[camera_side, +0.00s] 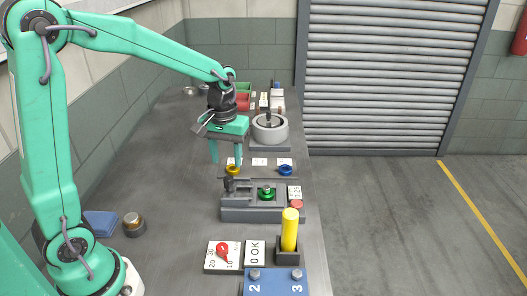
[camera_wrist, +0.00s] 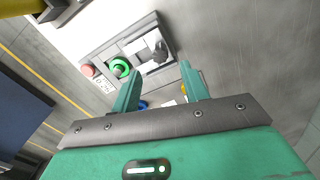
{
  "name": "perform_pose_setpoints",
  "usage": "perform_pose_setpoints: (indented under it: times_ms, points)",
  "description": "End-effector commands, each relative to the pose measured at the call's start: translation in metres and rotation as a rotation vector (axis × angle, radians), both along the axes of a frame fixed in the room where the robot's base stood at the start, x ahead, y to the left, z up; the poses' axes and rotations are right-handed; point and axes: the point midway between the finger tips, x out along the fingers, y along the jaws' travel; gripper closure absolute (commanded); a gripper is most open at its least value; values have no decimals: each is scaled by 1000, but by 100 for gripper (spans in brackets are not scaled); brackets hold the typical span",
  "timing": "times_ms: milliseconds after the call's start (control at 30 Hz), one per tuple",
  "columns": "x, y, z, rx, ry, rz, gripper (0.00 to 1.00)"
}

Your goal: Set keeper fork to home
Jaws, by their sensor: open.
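A grey fixture (camera_side: 262,213) stands on the bench, with a green round part (camera_side: 266,192) in its middle and a dark upright piece (camera_side: 228,185) at its left end. The dark piece may be the keeper fork; I cannot tell for sure. In the wrist view the fixture (camera_wrist: 108,35) lies beyond the fingers, with the green part (camera_wrist: 119,67) and the dark piece (camera_wrist: 160,49) on it. My gripper (camera_side: 226,159) is open and empty, behind and above the fixture's left end. Its two fingers also show apart in the wrist view (camera_wrist: 158,78).
A red button (camera_side: 297,205) is at the fixture's right end. A yellow ring (camera_side: 232,170) and a blue ring (camera_side: 286,170) lie behind it. A tall yellow cylinder (camera_side: 290,230) stands in front, near a red-pointer dial (camera_side: 222,252). A round grey housing (camera_side: 270,130) stands behind.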

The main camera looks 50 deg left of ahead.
Motion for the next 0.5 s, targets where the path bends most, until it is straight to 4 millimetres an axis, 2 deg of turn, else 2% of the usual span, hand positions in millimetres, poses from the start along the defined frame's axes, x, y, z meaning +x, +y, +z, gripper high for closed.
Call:
perform_pose_setpoints:
  times_ms: [267, 500]
  points:
    - [0, 0, -4, 0, 2, 0, 55]
    - [0, 0, -24, -1, 3, -1, 55]
